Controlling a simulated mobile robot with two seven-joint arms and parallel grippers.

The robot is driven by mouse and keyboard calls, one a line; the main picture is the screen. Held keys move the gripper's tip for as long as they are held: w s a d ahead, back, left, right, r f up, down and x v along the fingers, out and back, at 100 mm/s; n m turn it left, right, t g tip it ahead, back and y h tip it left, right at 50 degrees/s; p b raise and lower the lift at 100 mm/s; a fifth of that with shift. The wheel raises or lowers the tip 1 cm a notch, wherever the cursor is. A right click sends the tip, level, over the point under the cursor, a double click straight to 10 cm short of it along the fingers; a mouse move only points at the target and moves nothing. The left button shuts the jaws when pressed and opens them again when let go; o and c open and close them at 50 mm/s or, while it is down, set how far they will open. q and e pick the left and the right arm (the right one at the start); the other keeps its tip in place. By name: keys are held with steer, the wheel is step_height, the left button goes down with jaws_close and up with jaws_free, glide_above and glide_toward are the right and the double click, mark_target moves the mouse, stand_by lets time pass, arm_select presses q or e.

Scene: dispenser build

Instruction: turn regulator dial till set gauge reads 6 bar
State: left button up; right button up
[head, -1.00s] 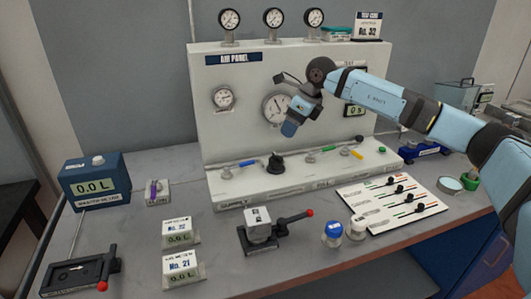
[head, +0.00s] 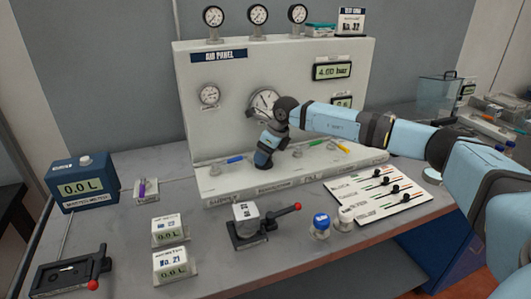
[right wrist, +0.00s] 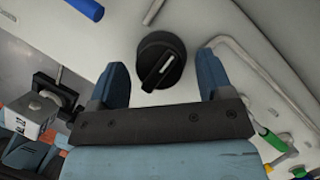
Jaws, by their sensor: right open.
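The black regulator dial (right wrist: 161,62) shows in the right wrist view, with a white pointer line on its raised grip. My right gripper (right wrist: 165,75) is open, with one finger on each side of the dial and a visible gap on both sides. In the head view my right gripper (head: 264,163) points down at the panel's front ledge and hides the dial. The large round gauge (head: 262,103) is on the panel behind my arm, partly covered by it. A digital display (head: 333,71) on the panel reads 4.60 bar or close to it. My left gripper is not in view.
Blue (head: 235,160) and yellow (head: 342,148) valve handles flank the dial on the ledge. A red-tipped lever block (head: 249,219) and a blue-topped knob (head: 321,224) stand in front. The table between the lever block and the left meters is clear.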

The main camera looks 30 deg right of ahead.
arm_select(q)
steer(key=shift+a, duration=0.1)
arm_select(e)
steer(key=shift+c, duration=0.2)
steer(key=c, duration=0.9)
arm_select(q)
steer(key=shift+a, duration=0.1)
arm_select(e)
steer(key=shift+m, duration=0.3)
steer(key=m+h, duration=0.1)
steer(key=m, duration=0.1)
steer(key=shift+a+m+t, duration=0.15)
steer(key=shift+m+t, duration=0.15)
steer(key=m+h, duration=0.1)
steer(key=m, duration=0.2)
steer(key=shift+a+m+h, duration=0.1)
steer(key=shift+m+h, duration=0.2)
steer(key=shift+m, duration=0.1)
steer(key=m+h+b, duration=0.1)
steer(key=m, duration=0.3)
steer(key=shift+a+h, duration=0.1)
steer(key=shift+h, duration=0.2)
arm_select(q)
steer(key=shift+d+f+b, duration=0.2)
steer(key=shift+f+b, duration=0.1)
arm_select(e)
steer(key=shift+m+h, duration=0.4)
steer(key=shift+m, duration=0.8)
